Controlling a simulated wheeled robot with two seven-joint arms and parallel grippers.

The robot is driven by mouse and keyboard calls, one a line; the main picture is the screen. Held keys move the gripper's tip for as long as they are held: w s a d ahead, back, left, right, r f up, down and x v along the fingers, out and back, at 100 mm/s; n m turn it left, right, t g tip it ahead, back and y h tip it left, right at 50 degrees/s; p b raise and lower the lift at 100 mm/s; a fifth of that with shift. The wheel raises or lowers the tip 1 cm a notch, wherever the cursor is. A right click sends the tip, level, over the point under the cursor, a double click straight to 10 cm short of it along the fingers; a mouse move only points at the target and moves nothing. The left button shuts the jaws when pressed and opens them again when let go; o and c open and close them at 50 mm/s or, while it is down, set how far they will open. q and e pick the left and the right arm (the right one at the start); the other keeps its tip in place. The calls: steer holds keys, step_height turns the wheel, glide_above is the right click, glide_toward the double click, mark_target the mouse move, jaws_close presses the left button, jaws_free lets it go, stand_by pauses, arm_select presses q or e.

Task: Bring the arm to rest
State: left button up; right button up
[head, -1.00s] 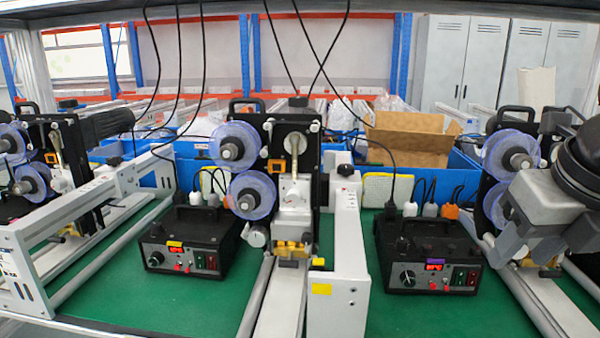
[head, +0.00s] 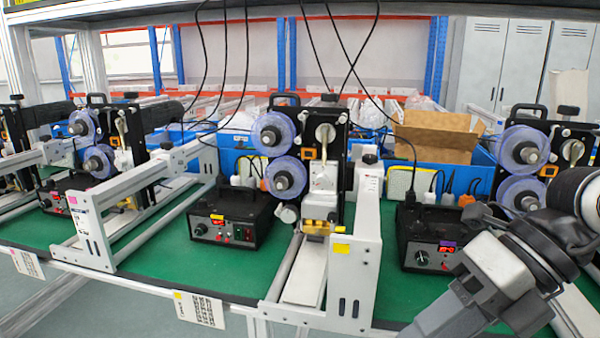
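My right arm comes in from the right edge in the head view. Its grey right gripper (head: 488,322) hangs at the lower right, in front of the rightmost coder machine and close to a black control box (head: 428,238). Its two fingers look spread apart, with nothing seen between them. The fingertips are near the bottom edge of the picture. My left gripper and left arm are not in view.
Coder machines stand in a row on a green bench (head: 150,262). The middle coder (head: 322,185) has a white side frame (head: 360,250), and another black control box (head: 232,218) stands left of it. A cardboard box (head: 436,138) is behind. Black cables hang from above.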

steer(key=a+r+m+y, duration=0.4)
steer(key=a+y, duration=0.5)
steer(key=y, duration=0.3)
steer(key=w+d+f+m+t+h, duration=0.3)
steer(key=w+f+m+t+h, duration=0.15)
steer(key=m+t, duration=0.55)
steer(key=w+d+f+m+t+h, duration=0.35)
steer(key=w+f+m+t, duration=0.35)
steer(key=m, duration=0.6)
steer(key=s+f+m+g+h, duration=0.3)
steer(key=s+f, duration=0.4)
steer(key=f, duration=0.5)
steer(key=s+f+m+g+h, duration=0.3)
steer(key=s+f+m+h, duration=0.3)
steer(key=f, duration=0.7)
steer(key=shift+s+d, duration=0.3)
steer(key=shift+s, duration=0.05)
steer(key=shift+f, duration=0.1)
